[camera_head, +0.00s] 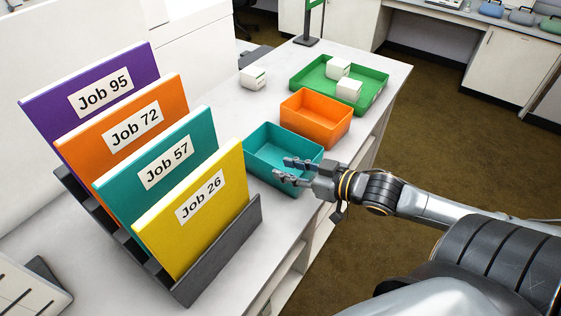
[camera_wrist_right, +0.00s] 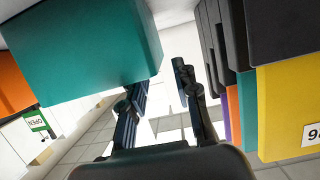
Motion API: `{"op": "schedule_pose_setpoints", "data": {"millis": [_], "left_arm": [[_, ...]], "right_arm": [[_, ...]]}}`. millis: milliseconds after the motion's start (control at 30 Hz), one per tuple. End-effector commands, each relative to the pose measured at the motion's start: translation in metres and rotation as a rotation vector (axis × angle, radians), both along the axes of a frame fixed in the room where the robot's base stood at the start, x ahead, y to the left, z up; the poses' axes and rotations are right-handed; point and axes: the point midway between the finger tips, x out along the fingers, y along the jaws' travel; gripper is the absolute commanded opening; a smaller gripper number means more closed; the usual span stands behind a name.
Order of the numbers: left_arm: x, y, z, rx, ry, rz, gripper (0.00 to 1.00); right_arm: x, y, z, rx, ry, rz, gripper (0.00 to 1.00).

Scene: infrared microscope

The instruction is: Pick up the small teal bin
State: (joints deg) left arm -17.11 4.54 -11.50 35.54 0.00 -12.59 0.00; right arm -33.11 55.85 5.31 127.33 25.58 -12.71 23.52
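The small teal bin (camera_head: 268,146) stands upright on the white counter, open at the top and empty inside. It also shows large at upper left in the wrist view (camera_wrist_right: 85,50). My right gripper (camera_head: 286,170) is at the bin's near right side, its fingers overlapping the bin in the head view. In the wrist view my right gripper (camera_wrist_right: 160,82) has its fingers apart with nothing between them. One finger lies close by the bin's edge; I cannot tell whether it touches. My left gripper is not in view.
An orange bin (camera_head: 316,117) stands just behind the teal one. A dark rack (camera_head: 215,258) holding Job folders stands left of the teal bin. Some counter (camera_head: 268,225) is bare in front.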

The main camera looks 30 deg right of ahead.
Motion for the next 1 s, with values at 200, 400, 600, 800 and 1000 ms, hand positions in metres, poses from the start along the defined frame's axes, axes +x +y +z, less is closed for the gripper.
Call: {"op": "schedule_pose_setpoints", "data": {"millis": [200, 400, 600, 800, 1000], "left_arm": [[-0.002, 0.000, 0.004, 0.000, 0.003, 0.000, 0.40], [-0.003, 0.000, 0.005, 0.000, 0.004, 0.000, 0.40], [-0.003, 0.000, 0.006, 0.000, 0.004, 0.000, 0.40], [-0.002, 0.000, 0.005, 0.000, 0.004, 0.000, 0.40], [-0.002, 0.000, 0.006, 0.001, 0.003, 0.001, 0.40]], "right_arm": [[0.021, 0.008, -0.007, 0.001, -0.005, -0.002, 0.30], [0.038, 0.016, -0.014, 0.002, -0.003, -0.001, 0.30], [0.042, 0.018, -0.017, 0.000, -0.001, 0.000, 0.30], [0.042, 0.018, -0.017, -0.001, 0.000, 0.000, 0.20], [0.042, 0.018, -0.017, 0.000, -0.001, 0.000, 0.00]]}}
